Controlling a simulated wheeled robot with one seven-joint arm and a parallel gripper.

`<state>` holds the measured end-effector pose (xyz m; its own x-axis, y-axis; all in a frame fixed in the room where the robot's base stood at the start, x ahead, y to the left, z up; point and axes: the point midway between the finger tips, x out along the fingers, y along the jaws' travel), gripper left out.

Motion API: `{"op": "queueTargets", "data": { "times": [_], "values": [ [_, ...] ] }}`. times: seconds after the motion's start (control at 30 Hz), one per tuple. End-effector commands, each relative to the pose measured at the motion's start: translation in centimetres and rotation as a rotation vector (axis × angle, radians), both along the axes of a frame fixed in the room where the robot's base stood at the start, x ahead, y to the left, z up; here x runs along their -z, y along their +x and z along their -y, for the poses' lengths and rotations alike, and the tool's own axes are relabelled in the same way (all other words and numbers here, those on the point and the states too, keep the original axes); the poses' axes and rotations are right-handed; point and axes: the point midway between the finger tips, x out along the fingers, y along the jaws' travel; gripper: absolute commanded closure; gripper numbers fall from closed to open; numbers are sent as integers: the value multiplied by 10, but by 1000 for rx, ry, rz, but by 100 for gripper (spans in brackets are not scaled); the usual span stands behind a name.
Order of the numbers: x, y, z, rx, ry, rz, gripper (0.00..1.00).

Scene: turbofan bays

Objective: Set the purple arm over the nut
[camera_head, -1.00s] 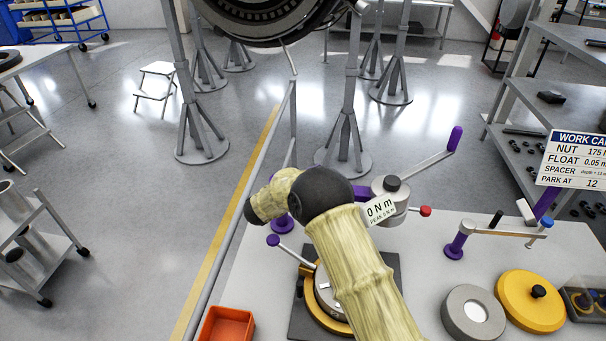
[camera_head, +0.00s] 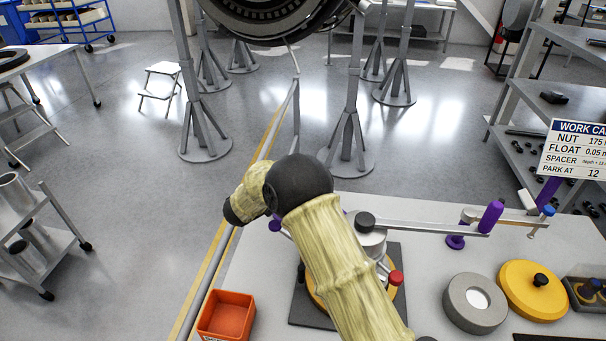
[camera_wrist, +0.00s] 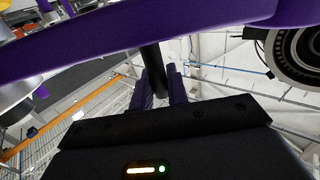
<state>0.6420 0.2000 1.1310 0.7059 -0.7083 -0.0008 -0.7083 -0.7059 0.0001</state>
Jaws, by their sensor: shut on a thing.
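The purple arm (camera_wrist: 150,40) crosses the top of the wrist view as a broad bar. In the head view my own arm hides most of it; its purple post (camera_head: 276,223) shows at the left. A grey drum (camera_head: 371,241) with a black knob, a long lever and a red-tipped stub stands over the rear right of the dark fixture plate (camera_head: 306,313). My gripper (camera_wrist: 161,88) is shut on a black upright handle beside the purple bar; the head view hides the gripper. The nut is hidden, so I cannot tell whether the drum lines up with it.
The drum's lever ends in a purple grip (camera_head: 491,216) beside a small purple stand (camera_head: 456,241). A grey ring (camera_head: 456,311), a yellow disc (camera_head: 520,300) and an orange bin (camera_head: 227,316) sit on the bench. The work card (camera_head: 575,150) stands at right.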

Motion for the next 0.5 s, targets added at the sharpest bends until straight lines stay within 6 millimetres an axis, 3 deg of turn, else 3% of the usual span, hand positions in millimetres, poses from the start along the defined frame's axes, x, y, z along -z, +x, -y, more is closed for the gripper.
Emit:
{"op": "queueTargets", "data": {
  "times": [0.5],
  "values": [
    [1, -4, -4, 0, -1, -2, 100]
  ]
}}
